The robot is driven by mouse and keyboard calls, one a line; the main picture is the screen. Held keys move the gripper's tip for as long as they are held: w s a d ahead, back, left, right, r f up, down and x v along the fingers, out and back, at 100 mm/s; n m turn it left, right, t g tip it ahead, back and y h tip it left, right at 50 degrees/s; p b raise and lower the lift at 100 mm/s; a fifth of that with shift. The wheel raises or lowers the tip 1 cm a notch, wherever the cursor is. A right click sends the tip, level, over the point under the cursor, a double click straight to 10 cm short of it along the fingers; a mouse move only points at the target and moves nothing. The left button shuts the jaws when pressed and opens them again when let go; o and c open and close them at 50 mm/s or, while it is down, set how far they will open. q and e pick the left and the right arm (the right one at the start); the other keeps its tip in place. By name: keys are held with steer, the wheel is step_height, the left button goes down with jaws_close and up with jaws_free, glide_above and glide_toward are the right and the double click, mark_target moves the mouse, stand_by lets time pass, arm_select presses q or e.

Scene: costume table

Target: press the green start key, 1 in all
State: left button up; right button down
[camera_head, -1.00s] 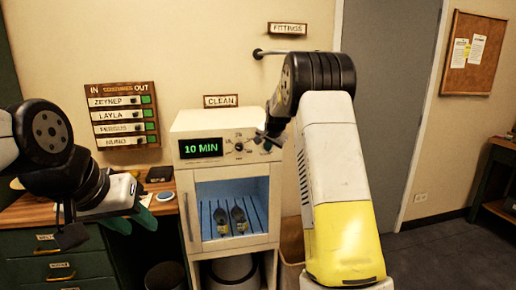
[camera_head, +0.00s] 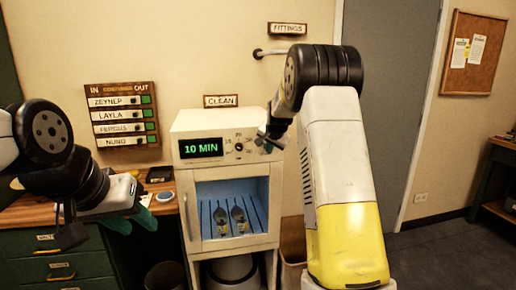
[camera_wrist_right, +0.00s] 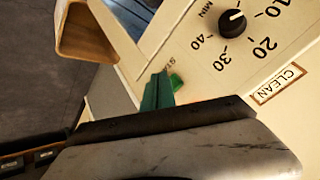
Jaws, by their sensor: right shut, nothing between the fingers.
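The white cleaning cabinet (camera_head: 212,170) stands against the wall, with a lit "10 MIN" display (camera_head: 201,147) and a dial (camera_head: 239,147) on its front panel. The green start key (camera_wrist_right: 175,82) shows in the right wrist view, partly covered by my green fingertips. My right gripper (camera_wrist_right: 157,92) is shut and empty, its tips right beside the key; I cannot tell whether they touch it. In the head view, my right gripper (camera_head: 265,140) is at the panel's right end and hides the key. My left gripper (camera_head: 132,223) is open and empty, left of the cabinet.
A pair of shoes (camera_head: 238,219) sits behind the cabinet's glass window. A wooden desk (camera_head: 38,211) with drawers is at left, under a name board (camera_head: 123,115). A wall pipe (camera_head: 272,53) is behind my right arm. Open floor (camera_head: 430,255) lies at right.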

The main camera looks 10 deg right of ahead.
steer(key=shift+s, duration=2.5)
steer(key=shift+d, duration=0.1)
steer(key=s+a+r+n+y, duration=0.1)
steer(key=s+a+r, duration=0.15)
steer(key=s, duration=0.45)
steer(key=s+a+r+n+g+y, duration=0.1)
steer(key=s+r+n, duration=0.15)
steer(key=s, duration=0.55)
steer(key=s+a+r+n, duration=0.1)
steer(key=s+r, duration=0.2)
steer(key=s, duration=0.4)
steer(key=s+a+f+n, duration=0.1)
steer(key=s+n, duration=0.1)
steer(key=s, duration=0.8)
steer(key=s+a+f+n+g, duration=0.1)
steer(key=s+a+f+n, duration=0.1)
steer(key=s, duration=0.8)
steer(key=shift+a+f+g+y, duration=0.15)
steer(key=shift+a+g+y, duration=0.15)
steer(key=shift+y, duration=0.1)
